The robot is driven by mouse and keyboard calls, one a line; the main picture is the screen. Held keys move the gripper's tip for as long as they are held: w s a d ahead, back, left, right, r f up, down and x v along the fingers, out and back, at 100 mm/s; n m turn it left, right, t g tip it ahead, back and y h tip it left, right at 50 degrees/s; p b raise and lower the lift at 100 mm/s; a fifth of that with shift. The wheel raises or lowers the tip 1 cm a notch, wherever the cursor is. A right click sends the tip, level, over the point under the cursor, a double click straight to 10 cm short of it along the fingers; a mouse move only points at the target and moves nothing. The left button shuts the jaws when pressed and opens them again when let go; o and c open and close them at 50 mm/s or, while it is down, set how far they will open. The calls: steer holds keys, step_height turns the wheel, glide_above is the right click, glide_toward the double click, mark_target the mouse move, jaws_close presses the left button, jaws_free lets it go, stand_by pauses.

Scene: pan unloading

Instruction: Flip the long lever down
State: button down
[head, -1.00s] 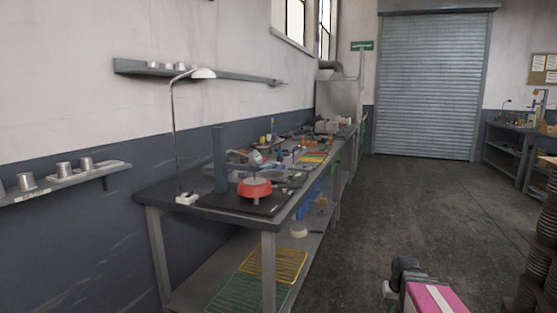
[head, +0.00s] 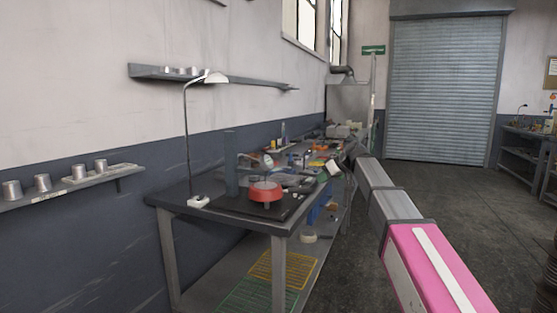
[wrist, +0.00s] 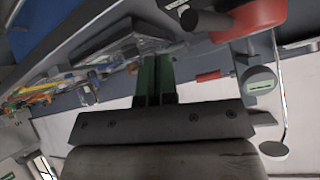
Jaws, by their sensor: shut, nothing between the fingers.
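The device on the near end of the bench has a round red base (head: 265,191) and a grey upright column (head: 231,163) beside it. In the wrist view the red base (wrist: 252,20) is at the top right, and a dark cylindrical handle (wrist: 206,24) sticks out near it. I cannot tell for sure whether this handle is the long lever. My gripper (wrist: 157,60) shows two green fingers pressed together, empty and apart from the device. In the head view my arm reaches along the bench's right side, and the fingers are too small to make out.
The grey workbench (head: 180,200) carries a white desk lamp (head: 214,77) and several small tools farther back. Wire racks (head: 275,268) lie on its lower shelf. Wall shelves (head: 75,188) hold metal cups. The floor right of the bench is open towards a roller door (head: 444,90).

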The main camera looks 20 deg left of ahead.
steer(key=s+a+r+n+g+y, duration=0.15)
steer(key=a+r, duration=0.25)
steer(key=r, duration=0.4)
steer(key=a+r+n+t+y, duration=0.1)
steer(key=a+r+n, duration=0.2)
steer(key=a+r, duration=0.35)
steer(key=d+f+x, duration=0.1)
steer(key=f+x, duration=0.1)
steer(key=x, duration=0.9)
steer(key=shift+d, duration=0.15)
steer(key=shift+s+f+m+g, duration=0.1)
steer(key=shift+m+g, duration=0.15)
steer(key=shift+f, duration=0.1)
step_height(320, 180, down, 2)
steer(key=shift+f, duration=0.2)
